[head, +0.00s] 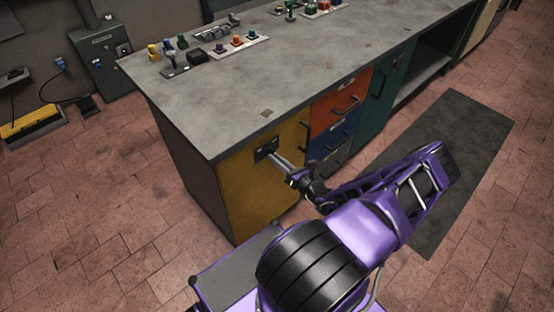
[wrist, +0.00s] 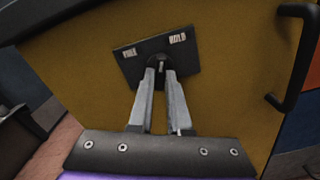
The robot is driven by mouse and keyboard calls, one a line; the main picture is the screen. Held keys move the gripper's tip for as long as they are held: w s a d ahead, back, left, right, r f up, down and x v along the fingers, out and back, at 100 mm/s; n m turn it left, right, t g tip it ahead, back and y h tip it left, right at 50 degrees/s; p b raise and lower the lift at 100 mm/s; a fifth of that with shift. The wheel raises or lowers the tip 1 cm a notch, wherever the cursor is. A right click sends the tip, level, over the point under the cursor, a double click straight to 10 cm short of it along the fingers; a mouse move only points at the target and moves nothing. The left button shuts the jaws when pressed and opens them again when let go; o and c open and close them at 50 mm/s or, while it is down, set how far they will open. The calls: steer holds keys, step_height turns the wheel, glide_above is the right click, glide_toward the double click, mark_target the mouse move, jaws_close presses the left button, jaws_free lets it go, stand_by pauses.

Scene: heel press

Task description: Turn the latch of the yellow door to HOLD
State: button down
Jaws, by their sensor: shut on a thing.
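The yellow door (head: 245,190) is the front of the bench's near left end; it fills much of the wrist view (wrist: 225,80). Its dark latch plate (head: 266,146) sits near the top of the door. In the wrist view the plate (wrist: 150,47) carries a pale label at its left and a label reading HOLD at its right. My gripper (wrist: 162,68) is shut on the small latch lever, which shows only as a thin piece between the fingertips. Most of the lever is hidden, so I cannot tell which label it points to. In the head view my gripper (head: 272,154) reaches the plate.
A dark handle (wrist: 297,60) stands out at the door's right side. Red (head: 340,102) and blue (head: 335,140) drawers lie to the right. The grey benchtop (head: 230,100) overhangs above. Open floor and a dark mat (head: 455,150) lie to the right.

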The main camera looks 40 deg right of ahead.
steer(key=shift+m, duration=2.2)
steer(key=c, duration=0.9)
jaws_free()
steer(key=shift+o, duration=0.2)
steer(key=s+d, duration=0.1)
steer(key=s, duration=1.6)
steer(key=shift+s+d, duration=0.2)
